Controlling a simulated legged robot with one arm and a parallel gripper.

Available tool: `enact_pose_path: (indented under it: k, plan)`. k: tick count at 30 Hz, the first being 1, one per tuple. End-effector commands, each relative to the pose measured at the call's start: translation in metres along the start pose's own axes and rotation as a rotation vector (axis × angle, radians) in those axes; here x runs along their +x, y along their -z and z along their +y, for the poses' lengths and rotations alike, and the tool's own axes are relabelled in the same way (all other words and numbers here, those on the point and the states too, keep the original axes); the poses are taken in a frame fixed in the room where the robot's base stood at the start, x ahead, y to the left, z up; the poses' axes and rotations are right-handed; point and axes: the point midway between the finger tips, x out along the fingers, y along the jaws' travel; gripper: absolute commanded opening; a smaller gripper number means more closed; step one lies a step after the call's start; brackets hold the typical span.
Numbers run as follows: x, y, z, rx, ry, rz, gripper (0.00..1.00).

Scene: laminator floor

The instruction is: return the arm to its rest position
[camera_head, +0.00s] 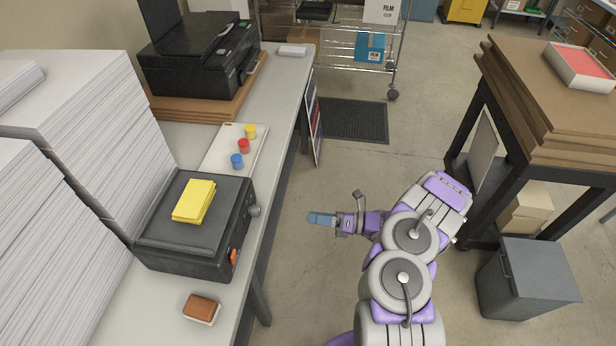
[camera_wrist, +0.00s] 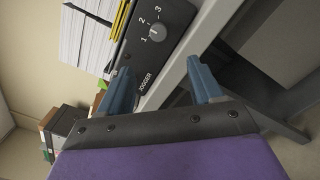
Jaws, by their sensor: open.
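My arm reaches forward over the floor to the right of the long table. My gripper (camera_head: 322,219) is beside the table's right edge, apart from it, with nothing between its fingers. In the wrist view my gripper (camera_wrist: 165,88) shows two blue fingertips spread apart and empty. Beyond them is the front of the black jogger machine (camera_wrist: 150,45) with its numbered dial. In the head view the jogger (camera_head: 190,250) stands on the table with a yellow paper stack (camera_head: 194,201) on top.
The table (camera_head: 275,150) also bears a black printer (camera_head: 200,60), a tray with coloured pots (camera_head: 238,150), a brown block (camera_head: 201,309) and paper stacks (camera_head: 85,110). A workbench (camera_head: 550,120) and grey bin (camera_head: 525,280) stand right of my arm. Floor around the mat (camera_head: 352,120) is open.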

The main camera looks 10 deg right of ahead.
Motion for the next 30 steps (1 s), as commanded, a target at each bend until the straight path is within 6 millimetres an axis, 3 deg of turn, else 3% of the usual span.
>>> enact_pose_path:
  k: [7,11,21,30]
  plan:
    - [0.004,-0.003,0.005,-0.017,-0.010,0.010,0.65]
    - [0.021,-0.012,0.028,-0.093,-0.057,0.062,0.65]
    - [0.075,-0.025,0.138,-0.450,-0.265,0.304,0.65]
    - [0.089,-0.006,0.226,-0.777,-0.443,0.535,0.65]
